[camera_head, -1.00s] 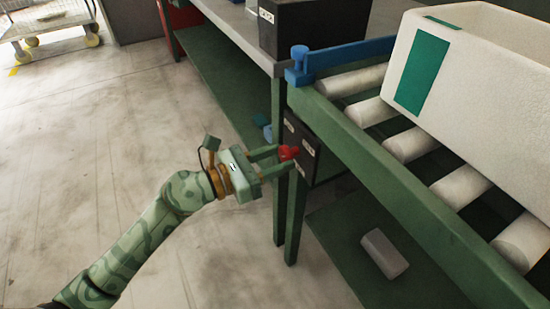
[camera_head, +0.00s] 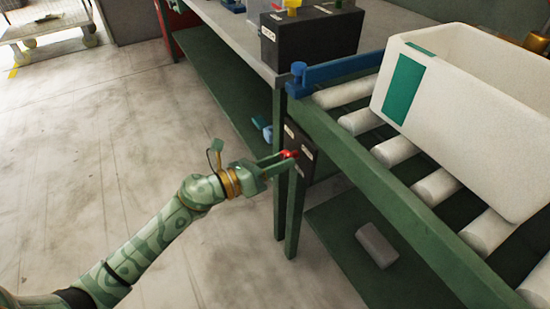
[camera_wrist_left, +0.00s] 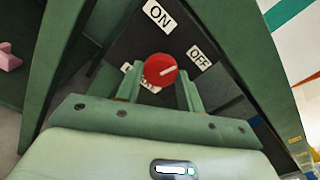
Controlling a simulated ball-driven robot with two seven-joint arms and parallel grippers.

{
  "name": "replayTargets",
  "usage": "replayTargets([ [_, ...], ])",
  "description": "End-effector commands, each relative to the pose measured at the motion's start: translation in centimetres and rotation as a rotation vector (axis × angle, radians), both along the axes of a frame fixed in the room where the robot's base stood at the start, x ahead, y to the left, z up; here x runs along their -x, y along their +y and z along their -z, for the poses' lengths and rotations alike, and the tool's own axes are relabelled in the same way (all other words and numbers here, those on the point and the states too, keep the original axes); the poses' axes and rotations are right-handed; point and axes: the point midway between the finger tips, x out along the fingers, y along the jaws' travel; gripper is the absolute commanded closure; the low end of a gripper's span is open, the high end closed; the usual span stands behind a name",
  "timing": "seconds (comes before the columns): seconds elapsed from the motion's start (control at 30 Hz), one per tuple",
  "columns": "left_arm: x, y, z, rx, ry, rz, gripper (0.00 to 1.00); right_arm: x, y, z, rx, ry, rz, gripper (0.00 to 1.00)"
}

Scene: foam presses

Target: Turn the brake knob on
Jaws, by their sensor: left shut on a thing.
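The red round brake knob (camera_head: 291,154) sits on a dark control box (camera_head: 307,152) fixed to the green conveyor leg. In the left wrist view the knob (camera_wrist_left: 159,71) has a white pointer line aimed right and slightly up, toward the OFF label (camera_wrist_left: 198,58). The ON label (camera_wrist_left: 158,15) is above the knob. A third label is partly hidden behind the knob and a finger. My left gripper (camera_head: 283,160) is shut on the knob, with one finger on either side of it. My right gripper is not in view.
The green conveyor rail (camera_head: 390,185) runs just above and right of the box. A white bin (camera_head: 480,120) rests on its rollers. A grey block (camera_head: 376,246) lies on the lower shelf. A workbench (camera_head: 228,38) stands behind.

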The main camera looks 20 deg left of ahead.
Motion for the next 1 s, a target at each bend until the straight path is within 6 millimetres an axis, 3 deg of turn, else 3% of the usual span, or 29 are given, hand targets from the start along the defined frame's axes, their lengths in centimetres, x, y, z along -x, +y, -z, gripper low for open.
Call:
replayTargets([
  [0.1,0.0,0.1,-0.6,0.085,0.064,-0.002,0.85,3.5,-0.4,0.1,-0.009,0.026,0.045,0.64],
  [0.2,0.0,0.1,-0.6,0.158,0.122,-0.002,0.85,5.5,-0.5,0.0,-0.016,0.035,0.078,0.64],
  [1.0,0.0,0.0,-0.4,0.712,0.554,-0.003,0.85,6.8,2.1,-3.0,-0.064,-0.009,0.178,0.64],
])
